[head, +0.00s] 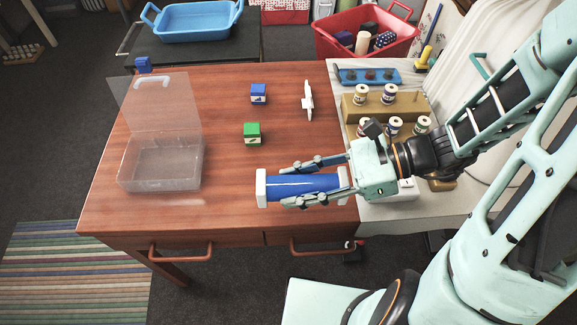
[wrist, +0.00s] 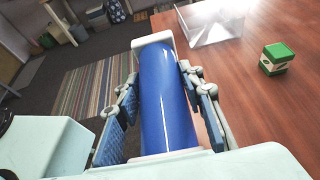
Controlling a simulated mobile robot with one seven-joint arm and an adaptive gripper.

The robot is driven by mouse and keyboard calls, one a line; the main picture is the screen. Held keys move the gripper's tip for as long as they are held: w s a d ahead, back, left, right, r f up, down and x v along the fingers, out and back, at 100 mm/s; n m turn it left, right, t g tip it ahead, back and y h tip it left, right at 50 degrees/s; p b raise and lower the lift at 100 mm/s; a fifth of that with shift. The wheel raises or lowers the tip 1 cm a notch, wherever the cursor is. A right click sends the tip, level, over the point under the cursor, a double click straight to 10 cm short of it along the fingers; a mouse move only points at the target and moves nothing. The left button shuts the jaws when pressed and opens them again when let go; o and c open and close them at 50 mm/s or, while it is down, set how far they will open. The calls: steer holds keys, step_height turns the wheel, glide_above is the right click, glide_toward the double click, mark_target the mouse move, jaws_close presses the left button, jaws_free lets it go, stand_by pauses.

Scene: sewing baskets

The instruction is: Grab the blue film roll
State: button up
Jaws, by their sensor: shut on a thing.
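The blue film roll (head: 290,186) has white end caps and lies lengthwise between the fingers of my gripper (head: 312,183) at the front right of the wooden table. In the wrist view the blue film roll (wrist: 165,95) fills the middle, with a finger pressed along each side. My gripper (wrist: 160,105) is shut on it. Its far white end cap sticks out beyond the fingertips. I cannot tell whether the roll touches the table or is held just above it.
A clear open box (head: 160,165) stands at left on the wooden table (head: 225,200). A green box (head: 252,134), a blue box (head: 258,94) and a white object (head: 308,101) lie behind the roll. Thread spools on a wooden rack (head: 405,112) stand at right.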

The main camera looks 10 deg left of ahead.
mark_target(303, 192)
steer(key=s+d+r+p, duration=0.1)
steer(key=s+r+p, duration=0.1)
steer(key=p, duration=0.6)
steer(key=shift+s+d+r, duration=0.2)
steer(key=shift+s+d+p, duration=0.1)
steer(key=shift+p, duration=0.55)
steer(key=p, duration=0.2)
steer(key=s+p, duration=0.1)
steer(key=p, duration=0.2)
steer(key=shift+s+d, duration=0.2)
steer(key=shift+s, duration=0.1)
steer(key=shift+f, duration=0.1)
